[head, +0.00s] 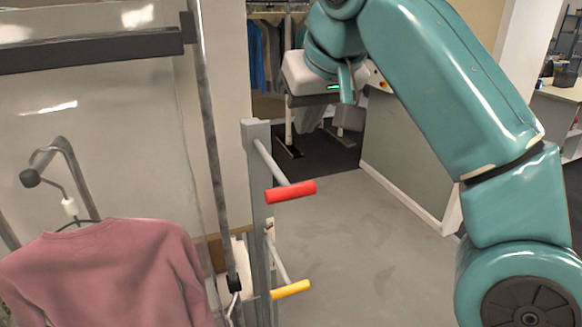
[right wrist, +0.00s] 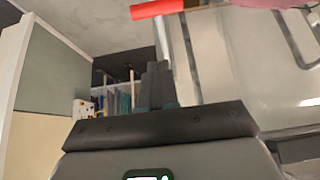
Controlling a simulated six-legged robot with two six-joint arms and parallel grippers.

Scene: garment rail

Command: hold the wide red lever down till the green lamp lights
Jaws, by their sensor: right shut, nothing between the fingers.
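The red lever (head: 290,191) has a red handle on a pale rod that slopes down from the top of a grey post (head: 257,200). Its red handle also shows at the top edge of the right wrist view (right wrist: 157,9). My right gripper (head: 349,117) is shut and empty, above and to the right of the red handle, apart from it. Its fingers show in the right wrist view (right wrist: 157,85). No lit green lamp shows on the post. My left gripper is out of view.
A yellow-handled lever (head: 290,289) sits lower on the same post. A pink garment (head: 110,275) hangs on a hanger at the left, beside a dark upright bar (head: 209,140). Grey floor (head: 350,235) is clear right of the levers.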

